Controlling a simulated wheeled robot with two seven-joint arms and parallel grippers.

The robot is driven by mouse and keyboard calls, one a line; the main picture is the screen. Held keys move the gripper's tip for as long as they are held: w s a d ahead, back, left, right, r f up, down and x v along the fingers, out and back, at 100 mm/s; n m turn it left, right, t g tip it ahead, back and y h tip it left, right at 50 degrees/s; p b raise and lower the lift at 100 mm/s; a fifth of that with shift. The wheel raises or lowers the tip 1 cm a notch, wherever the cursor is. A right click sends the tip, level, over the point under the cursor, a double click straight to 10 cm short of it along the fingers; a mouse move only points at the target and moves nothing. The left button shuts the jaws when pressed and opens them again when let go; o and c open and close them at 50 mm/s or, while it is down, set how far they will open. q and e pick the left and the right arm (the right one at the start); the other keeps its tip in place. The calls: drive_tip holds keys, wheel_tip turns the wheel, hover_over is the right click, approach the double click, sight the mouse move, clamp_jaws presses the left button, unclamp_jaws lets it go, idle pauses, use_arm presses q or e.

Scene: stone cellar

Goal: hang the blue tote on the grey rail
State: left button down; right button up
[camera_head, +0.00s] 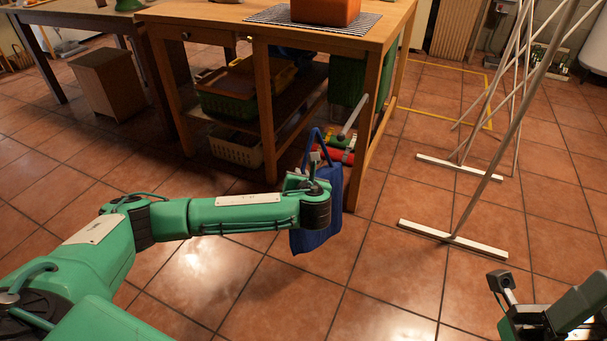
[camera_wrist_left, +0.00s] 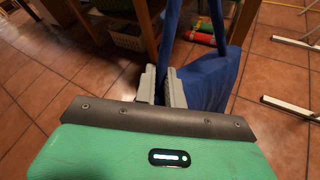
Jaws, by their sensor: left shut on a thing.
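The blue tote (camera_head: 318,222) hangs from my left gripper (camera_head: 318,172), above the tiled floor and in front of the workbench. In the left wrist view the left gripper's grey fingers (camera_wrist_left: 163,88) are shut on the tote's strap, and the blue bag (camera_wrist_left: 207,80) hangs to their right. The strap loop stands up above the fingers. A short grey rail (camera_head: 354,117) with a pale end sticks out from the bench's side, above and right of the tote, apart from it.
Red and green rolls (camera_head: 340,153) lie beneath the bench. A pale-footed metal stand (camera_head: 453,240) is at the right. The floor between is clear.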

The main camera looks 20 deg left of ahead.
use_arm(q)
drive_tip(key=m+t+h, duration=0.1)
drive_tip(key=m+h, duration=0.1)
drive_tip(key=r+m+t+h, duration=0.1)
drive_tip(key=shift+s+t, duration=0.3)
drive_tip(key=m+h, duration=0.1)
drive_tip(key=r+m+t+h, duration=0.1)
drive_tip(key=s+h, duration=0.1)
drive_tip(key=shift+d+r+m+t+b, duration=0.2)
drive_tip(key=shift+d+m+t+b, duration=0.1)
drive_tip(key=shift+m+t, duration=0.1)
drive_tip(key=shift+s+d+r+m+t+h, duration=0.45)
drive_tip(key=shift+s+r+m+h, duration=0.15)
drive_tip(key=shift+r+m+h, duration=0.3)
drive_tip(key=shift+f, duration=0.2)
